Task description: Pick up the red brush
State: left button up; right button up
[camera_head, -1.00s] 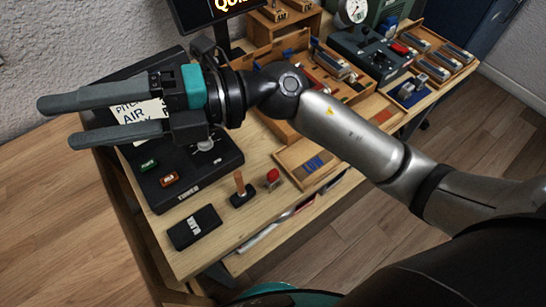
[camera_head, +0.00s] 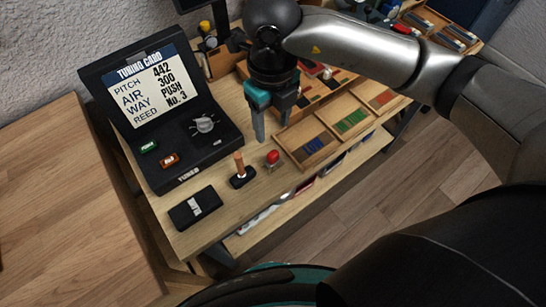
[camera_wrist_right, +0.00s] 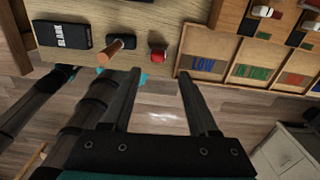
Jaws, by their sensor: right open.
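A small red-topped piece (camera_head: 273,157) stands on the front part of the wooden bench, and also shows in the wrist view (camera_wrist_right: 157,53). It is the nearest red thing to my gripper; I cannot clearly make out bristles on it. My right gripper (camera_head: 272,124) is open and empty, pointing down above the bench, behind the red piece in the head view. In the wrist view its fingertips (camera_wrist_right: 159,75) are apart, with the red piece just beyond the gap and not touched. My left gripper is not in view.
A wooden-handled piece on a dark base (camera_head: 240,172) stands close left of the red piece. A black box (camera_head: 195,208) lies near the front edge. The tuning card console (camera_head: 190,150) is at left. Compartmented wooden trays (camera_head: 283,141) lie to the right.

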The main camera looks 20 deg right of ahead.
aim_at(273, 153)
notch_tip(273, 153, down, 7)
jog(key=shift+r, duration=0.15)
jog(key=shift+s+f+b, duration=0.2)
jog(key=shift+f, duration=1.15)
jog(key=shift+s+f+b, duration=0.15)
jog(key=shift+f+b, duration=0.05)
jog(key=shift+f, duration=1.1)
jog(key=shift+c, duration=0.3)
grip_shut()
